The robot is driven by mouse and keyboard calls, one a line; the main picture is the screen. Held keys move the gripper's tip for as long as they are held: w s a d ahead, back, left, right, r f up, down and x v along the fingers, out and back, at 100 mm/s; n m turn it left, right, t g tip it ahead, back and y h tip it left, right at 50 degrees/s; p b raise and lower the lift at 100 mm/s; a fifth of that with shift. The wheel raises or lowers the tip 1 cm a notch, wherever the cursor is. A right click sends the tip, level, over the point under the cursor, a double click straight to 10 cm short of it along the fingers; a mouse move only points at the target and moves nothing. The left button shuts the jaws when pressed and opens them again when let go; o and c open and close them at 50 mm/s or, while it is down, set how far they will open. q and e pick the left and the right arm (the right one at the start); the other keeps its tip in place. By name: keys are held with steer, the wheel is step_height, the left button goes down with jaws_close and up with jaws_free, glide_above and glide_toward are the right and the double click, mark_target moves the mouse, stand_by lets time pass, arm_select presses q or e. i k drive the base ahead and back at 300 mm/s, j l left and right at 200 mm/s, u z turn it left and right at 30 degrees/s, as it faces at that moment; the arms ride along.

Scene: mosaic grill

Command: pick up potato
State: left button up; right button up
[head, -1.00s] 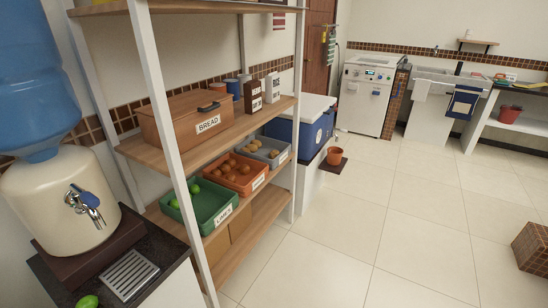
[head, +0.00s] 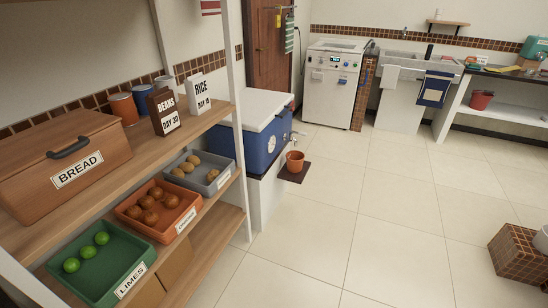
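Several tan, potato-like items (head: 190,166) lie in a grey bin (head: 221,180) on the middle level of the shelf rack. The bin's label is too small to read. Next to it, an orange bin (head: 134,212) holds several brown round items (head: 151,203), which look like onions. A green bin labelled LIMES (head: 103,288) holds several limes (head: 88,252). Neither of my grippers is in view.
The wooden shelf rack (head: 205,125) stands at the left, with a white upright (head: 240,130) in front. A bread box (head: 65,165) sits above the bins. A blue cooler (head: 258,142) and a terracotta pot (head: 295,161) stand beyond. The tiled floor (head: 350,235) is open.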

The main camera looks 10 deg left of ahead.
mark_target(213, 174)
steer(key=i+l, duration=0.1)
steer(key=i, duration=0.65)
steer(key=i+l, duration=0.15)
steer(key=i, duration=0.6)
steer(key=i+l+u, duration=0.1)
steer(key=i+u, duration=0.2)
steer(key=u, duration=0.15)
steer(key=i+l+u, duration=0.2)
steer(key=u, duration=0.25)
steer(key=i+l+u, duration=0.3)
steer(key=u, duration=0.2)
steer(key=i+l+u, duration=0.2)
steer(key=l+u, duration=0.25)
